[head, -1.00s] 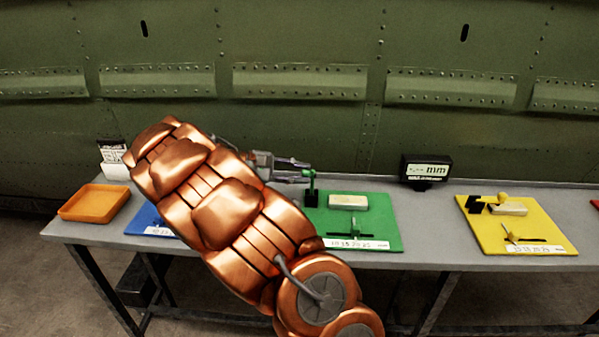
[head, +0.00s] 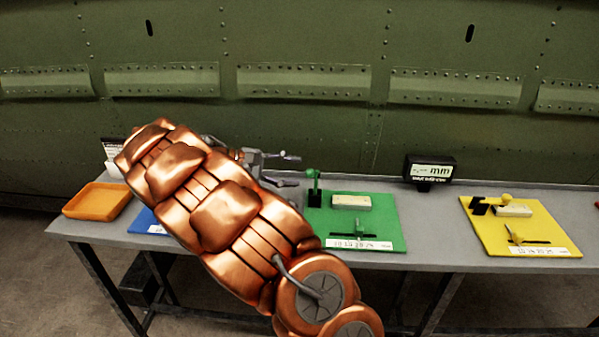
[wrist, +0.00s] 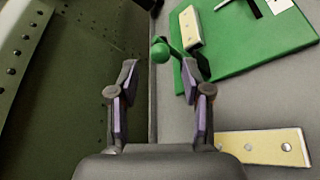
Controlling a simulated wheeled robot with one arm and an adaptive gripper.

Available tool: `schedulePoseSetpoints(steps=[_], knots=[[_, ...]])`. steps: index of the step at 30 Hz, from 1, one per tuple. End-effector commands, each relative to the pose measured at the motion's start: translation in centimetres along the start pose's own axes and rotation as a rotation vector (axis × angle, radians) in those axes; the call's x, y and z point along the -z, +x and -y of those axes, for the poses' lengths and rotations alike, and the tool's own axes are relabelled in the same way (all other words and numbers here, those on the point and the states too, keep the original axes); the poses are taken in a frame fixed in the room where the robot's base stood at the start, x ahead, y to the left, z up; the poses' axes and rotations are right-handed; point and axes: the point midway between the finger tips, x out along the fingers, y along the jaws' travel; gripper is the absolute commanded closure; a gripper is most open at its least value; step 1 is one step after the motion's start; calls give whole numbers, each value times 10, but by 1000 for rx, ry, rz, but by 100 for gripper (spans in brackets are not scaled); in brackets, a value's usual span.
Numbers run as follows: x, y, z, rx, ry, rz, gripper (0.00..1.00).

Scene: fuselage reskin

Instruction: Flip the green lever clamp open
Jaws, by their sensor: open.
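The green lever clamp (head: 315,190) stands at the back left corner of the green board (head: 385,225), with a dark base and its green lever raised. In the wrist view its round green knob (wrist: 159,53) lies ahead of and between my fingertips, apart from them. My gripper (head: 294,170) is open and empty, just left of the clamp in the head view. It also shows in the wrist view (wrist: 160,72), with both fingers spread. A pale block (head: 351,202) lies on the green board to the right of the clamp. The clamp's base is largely hidden in the wrist view.
A black display (head: 430,171) stands behind. The yellow board (head: 540,235) is to the right, an orange tray (head: 97,200) to the left. A pale strip with holes (wrist: 265,147) lies near my right finger.

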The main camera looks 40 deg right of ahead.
Motion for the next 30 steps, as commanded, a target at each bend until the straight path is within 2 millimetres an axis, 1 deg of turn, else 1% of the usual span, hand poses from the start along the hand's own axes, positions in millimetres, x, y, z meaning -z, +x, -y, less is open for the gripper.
schedulePoseSetpoints(steps=[4,6,10,14,26,30], knots=[[2,-23,0,0,0,-4,51],[2,-31,0,-1,-1,-3,51],[0,-41,1,1,-1,1,51],[0,-44,0,2,0,1,51],[0,-44,0,2,0,1,51],[-7,-42,0,14,4,-2,51]])
